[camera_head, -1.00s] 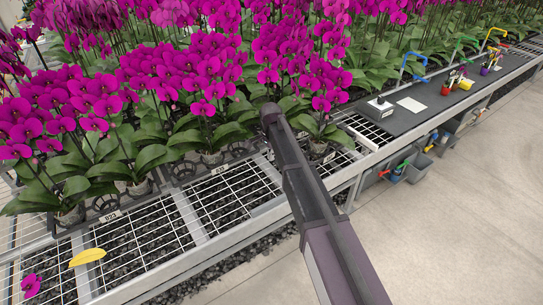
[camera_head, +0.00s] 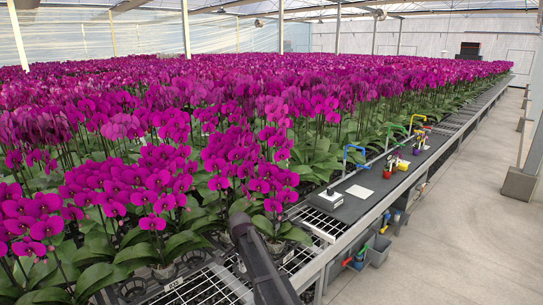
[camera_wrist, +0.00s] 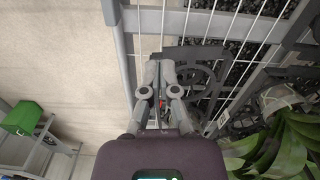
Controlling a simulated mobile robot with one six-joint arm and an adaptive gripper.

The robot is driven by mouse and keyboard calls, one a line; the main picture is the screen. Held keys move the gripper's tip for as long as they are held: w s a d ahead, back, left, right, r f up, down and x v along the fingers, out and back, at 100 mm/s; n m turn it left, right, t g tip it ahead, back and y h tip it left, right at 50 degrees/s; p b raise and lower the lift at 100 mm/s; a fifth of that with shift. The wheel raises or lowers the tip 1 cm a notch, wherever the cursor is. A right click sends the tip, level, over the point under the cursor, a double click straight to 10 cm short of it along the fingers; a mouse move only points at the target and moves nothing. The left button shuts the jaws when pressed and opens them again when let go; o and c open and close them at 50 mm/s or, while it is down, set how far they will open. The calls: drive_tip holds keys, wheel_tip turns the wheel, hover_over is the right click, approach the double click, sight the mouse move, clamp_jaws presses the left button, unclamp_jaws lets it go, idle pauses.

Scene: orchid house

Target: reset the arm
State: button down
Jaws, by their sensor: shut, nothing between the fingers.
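My gripper (camera_wrist: 160,62) shows in the wrist view with its two grey fingers together and nothing seen between them. It is above the edge of a wire-mesh bench (camera_wrist: 205,22), with black gravel under the mesh. In the head view my dark arm (camera_head: 262,262) reaches up from the bottom edge, over the bench front. Its gripper end is not visible there.
Potted magenta orchids (camera_head: 225,165) fill the bench at left. A black work mat (camera_head: 350,195) holds a white card (camera_head: 359,191) and a small device (camera_head: 331,198). The concrete aisle (camera_head: 460,220) at right is clear. A green box (camera_wrist: 22,118) is at left in the wrist view.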

drive_tip(key=s+d+r+n, duration=0.1)
drive_tip(key=s+d+n, duration=0.3)
drive_tip(key=s+d, duration=0.6)
drive_tip(key=s+d+n+p, duration=0.1)
drive_tip(key=s+d+n, duration=0.2)
drive_tip(key=s+d, duration=0.8)
drive_tip(key=d, duration=0.7)
drive_tip(key=shift+s+r+n, duration=0.15)
drive_tip(key=shift+r+n, duration=0.2)
drive_tip(key=shift+n, duration=0.05)
